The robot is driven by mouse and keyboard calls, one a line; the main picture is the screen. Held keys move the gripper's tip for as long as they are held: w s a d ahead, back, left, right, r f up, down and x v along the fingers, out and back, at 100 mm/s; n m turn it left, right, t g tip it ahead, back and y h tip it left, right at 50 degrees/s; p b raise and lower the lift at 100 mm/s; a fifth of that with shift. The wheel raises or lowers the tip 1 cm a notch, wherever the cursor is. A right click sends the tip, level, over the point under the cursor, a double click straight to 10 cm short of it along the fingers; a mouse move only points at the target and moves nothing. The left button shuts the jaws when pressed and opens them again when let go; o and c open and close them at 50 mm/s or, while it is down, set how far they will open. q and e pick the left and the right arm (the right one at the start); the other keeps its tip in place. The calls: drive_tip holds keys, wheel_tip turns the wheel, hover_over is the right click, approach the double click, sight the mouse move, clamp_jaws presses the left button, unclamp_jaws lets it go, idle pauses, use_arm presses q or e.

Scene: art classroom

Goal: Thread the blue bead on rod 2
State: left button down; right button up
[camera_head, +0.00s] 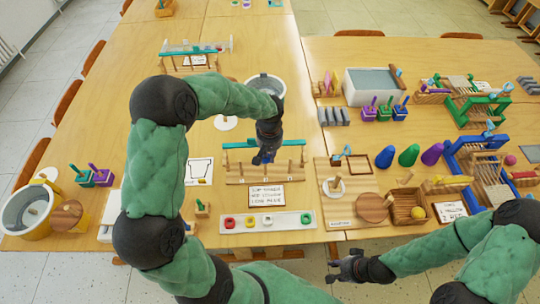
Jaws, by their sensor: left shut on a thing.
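A wooden rod rack (290,170) with short upright pegs and a teal bar (290,143) stands mid-table. My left gripper (264,157) reaches down over the middle of the rack and is shut on a small dark blue thing, apparently the blue bead. The gripper hides most of it, and I cannot tell whether it touches a rod. A white bead tray (284,222) in front holds red, yellow and green beads; no blue bead shows in it. My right gripper (334,270) is empty, its fingers apart, off the table's front edge.
A printed card (265,196) lies between rack and tray. A grey bucket (266,85) stands behind. To the right are coloured cones (409,155), a wooden box (408,207) and a blue frame (462,160).

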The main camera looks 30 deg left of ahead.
use_arm(q)
drive_tip(key=shift+s+d+f+b, duration=0.15)
drive_tip(key=shift+s+f+b, duration=0.15)
drive_tip(key=shift+f, duration=0.35)
drive_tip(key=shift+s+d+f+b, duration=0.15)
drive_tip(key=shift+s+f, duration=0.25)
drive_tip(key=shift+f, duration=0.25)
drive_tip(key=c, duration=1.2)
unclamp_jaws()
drive_tip(key=shift+w+a+f, duration=0.4)
drive_tip(key=shift+w+a, duration=0.05)
drive_tip(key=shift+w, duration=0.15)
drive_tip(key=shift+w+r, duration=0.15)
drive_tip(key=shift+d+r, duration=0.3)
drive_tip(key=shift+r, duration=0.05)
drive_tip(key=shift+a, duration=0.1)
drive_tip(key=shift+r, duration=0.55)
wheel_tip(320, 180, up, 11)
